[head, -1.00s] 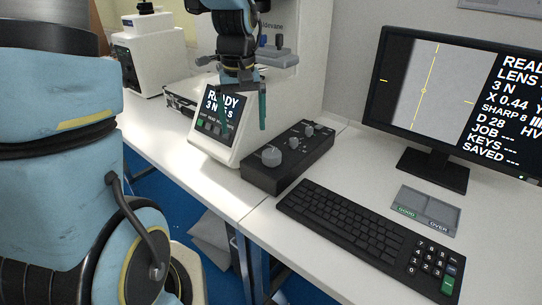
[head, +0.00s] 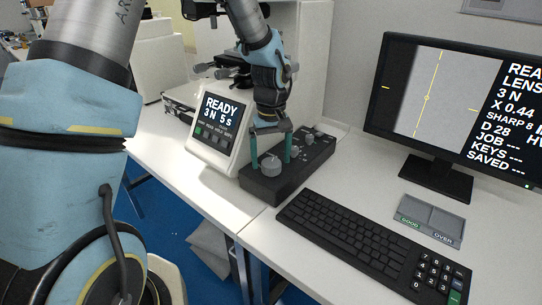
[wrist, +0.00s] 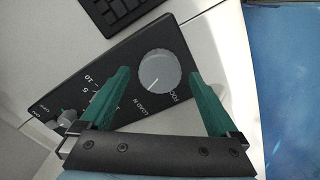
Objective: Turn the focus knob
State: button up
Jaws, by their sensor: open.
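The focus knob (head: 271,163) is a large round grey knob at the near end of a black control box (head: 262,187). In the wrist view the knob (wrist: 160,71) lies beside printed letters starting "FOC". My gripper (head: 271,158) is open over the box, its two green fingers pointing down on either side of the knob. In the wrist view my gripper (wrist: 158,75) shows a gap between each fingertip and the knob. I cannot tell how far the tips are down along its sides.
Smaller knobs (head: 309,135) sit farther along the box. A tester with a "READY" screen (head: 219,118) stands left of it. A keyboard (head: 345,232), a grey two-part tray (head: 430,219) and a monitor (head: 435,110) are to the right.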

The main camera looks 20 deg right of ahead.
aim_at(271, 162)
jog(key=shift+f, duration=0.3)
jog(key=shift+c, duration=0.3)
jog(key=c, duration=1.3)
jog(key=m, duration=0.4)
jog(key=shift+d+m, duration=0.1)
jog(key=shift+m, duration=0.2)
jog(key=o, duration=1.4)
jog(key=shift+c, duration=0.2)
jog(key=shift+r, duration=0.1)
notch_tip(271, 162, up, 11)
jog(key=b, duration=0.1)
jog(key=shift+b, duration=0.3)
jog(key=shift+f, duration=0.2)
